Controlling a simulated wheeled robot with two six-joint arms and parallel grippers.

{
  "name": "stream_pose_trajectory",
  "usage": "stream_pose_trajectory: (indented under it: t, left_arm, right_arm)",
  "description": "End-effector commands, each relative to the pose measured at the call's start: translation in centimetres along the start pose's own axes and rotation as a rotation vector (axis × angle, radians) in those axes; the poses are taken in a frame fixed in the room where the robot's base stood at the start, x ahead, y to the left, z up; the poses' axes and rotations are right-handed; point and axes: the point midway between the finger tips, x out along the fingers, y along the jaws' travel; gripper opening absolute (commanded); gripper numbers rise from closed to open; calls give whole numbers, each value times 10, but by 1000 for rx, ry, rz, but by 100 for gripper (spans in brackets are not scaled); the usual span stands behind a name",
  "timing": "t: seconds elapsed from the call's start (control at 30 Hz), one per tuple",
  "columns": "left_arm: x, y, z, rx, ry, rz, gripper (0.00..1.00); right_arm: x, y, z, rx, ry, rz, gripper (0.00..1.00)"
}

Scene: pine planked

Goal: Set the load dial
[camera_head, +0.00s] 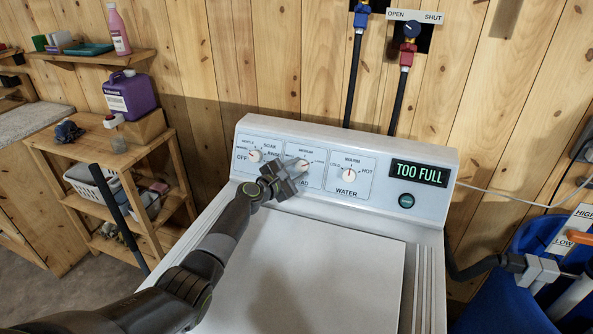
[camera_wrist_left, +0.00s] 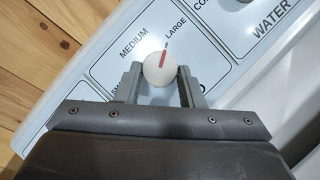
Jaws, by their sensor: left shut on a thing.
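The load dial (camera_wrist_left: 160,70) is a round white knob with a red pointer on the washer's panel. In the left wrist view its pointer aims between the MEDIUM and LARGE labels. My left gripper (camera_wrist_left: 159,80) is shut on the dial, one finger on either side of it. In the head view my left gripper (camera_head: 297,168) covers much of the load dial's panel. The display (camera_head: 419,173) on the washer (camera_head: 330,262) reads TOO FULL.
A cycle dial (camera_head: 254,156) sits left of the load dial and a water dial (camera_head: 348,175) sits right. A green button (camera_head: 406,201) is under the display. Shelving (camera_head: 140,155) stands left; a blue barrel (camera_head: 510,300) stands right. The washer lid is clear.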

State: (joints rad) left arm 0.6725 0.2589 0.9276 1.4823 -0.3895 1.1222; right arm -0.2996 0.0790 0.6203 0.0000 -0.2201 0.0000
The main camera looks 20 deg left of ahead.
Motion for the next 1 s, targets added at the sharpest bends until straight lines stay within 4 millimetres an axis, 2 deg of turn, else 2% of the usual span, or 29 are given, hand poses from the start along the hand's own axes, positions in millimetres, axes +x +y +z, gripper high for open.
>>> stream_pose_trajectory:
  t: [0.27, 0.3, 0.43, 0.77, 1.0]
  left_arm:
    - [0, -1, -1, 4, 2, -1, 12]
    - [0, -1, -1, 3, 2, -1, 40]
    - [0, 0, -1, 2, 1, -1, 57]
    - [-2, 0, 0, 1, 0, 0, 57]
    - [-24, 1, 1, 1, 1, 0, 57]
  right_arm:
    - [0, 0, 0, 0, 0, 0, 0]
    - [0, 0, 0, 0, 0, 0, 0]
    - [0, 0, 0, 0, 0, 0, 0]
    - [-1, 1, 0, 0, 0, 1, 0]
    - [-13, 2, -1, 0, 0, 1, 0]
